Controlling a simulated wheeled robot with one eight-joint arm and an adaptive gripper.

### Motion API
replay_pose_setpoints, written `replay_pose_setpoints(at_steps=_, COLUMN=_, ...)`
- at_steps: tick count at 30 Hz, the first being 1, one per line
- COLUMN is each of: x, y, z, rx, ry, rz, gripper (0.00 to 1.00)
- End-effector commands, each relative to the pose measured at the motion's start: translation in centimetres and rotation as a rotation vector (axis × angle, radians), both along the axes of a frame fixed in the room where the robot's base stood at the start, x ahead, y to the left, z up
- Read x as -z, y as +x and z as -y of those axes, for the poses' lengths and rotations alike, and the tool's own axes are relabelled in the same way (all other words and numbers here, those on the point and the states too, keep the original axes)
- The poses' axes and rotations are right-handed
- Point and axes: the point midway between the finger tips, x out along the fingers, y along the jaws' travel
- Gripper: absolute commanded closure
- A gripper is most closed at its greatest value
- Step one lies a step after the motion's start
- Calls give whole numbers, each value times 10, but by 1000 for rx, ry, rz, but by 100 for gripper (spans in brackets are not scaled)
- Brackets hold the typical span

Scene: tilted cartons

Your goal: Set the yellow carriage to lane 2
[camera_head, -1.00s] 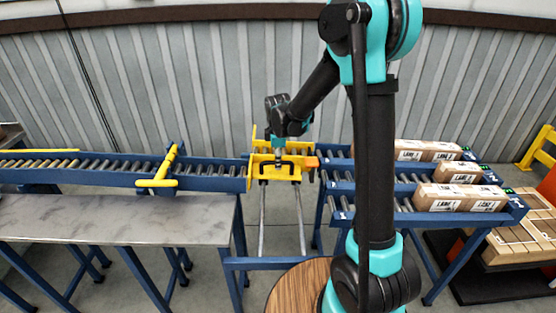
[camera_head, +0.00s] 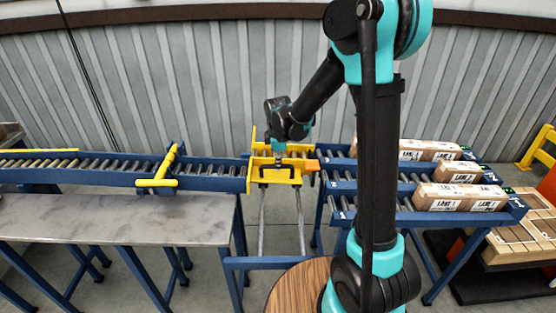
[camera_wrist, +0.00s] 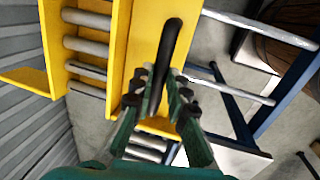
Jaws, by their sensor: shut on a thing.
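The yellow carriage (camera_head: 290,179) sits on two rails between the feed conveyor on the left and the lanes on the right. Its rollers are about level with the far lane (camera_head: 334,152), slightly toward the middle lane (camera_head: 336,185). My gripper (camera_head: 279,160) is shut on the black handle (camera_head: 266,175) at the carriage's near side. In the wrist view the carriage's yellow plate (camera_wrist: 143,45) and the black handle (camera_wrist: 170,45) show, with my gripper's fingers (camera_wrist: 160,80) around the handle.
The rails (camera_head: 262,225) run clear toward me. A yellow gate (camera_head: 158,180) crosses the feed conveyor (camera_head: 105,172). Labelled cartons (camera_head: 460,196) sit at the far ends of the lanes. A grey table (camera_head: 120,220) is at front left.

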Motion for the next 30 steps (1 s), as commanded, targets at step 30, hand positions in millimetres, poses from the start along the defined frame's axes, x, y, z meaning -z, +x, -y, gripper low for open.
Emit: replay_pose_setpoints(at_steps=30, x=0, y=-126, z=0, rx=0, ry=0, rz=-1, gripper=100)
